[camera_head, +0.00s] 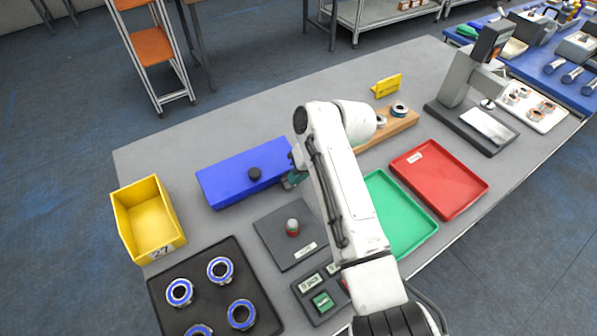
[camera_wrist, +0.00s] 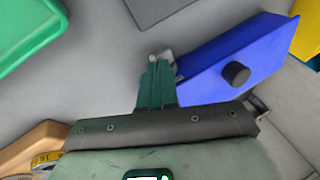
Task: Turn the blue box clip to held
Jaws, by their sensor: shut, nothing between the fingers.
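In the wrist view the blue box (camera_wrist: 215,68) is at the right. A small grey metal clip (camera_wrist: 168,58) shows at its near end, beside my fingertips; its exact position is partly hidden by the fingers. In the head view my gripper (camera_head: 293,180) is partly hidden by my arm.
A yellow bin (camera_head: 148,215) stands left of the box. A dark plate with a red-and-grey knob (camera_head: 292,228) lies in front. Green (camera_head: 410,222) and red (camera_head: 438,178) trays and a wooden holder (camera_head: 392,128) are to the right. Table behind the box is clear.

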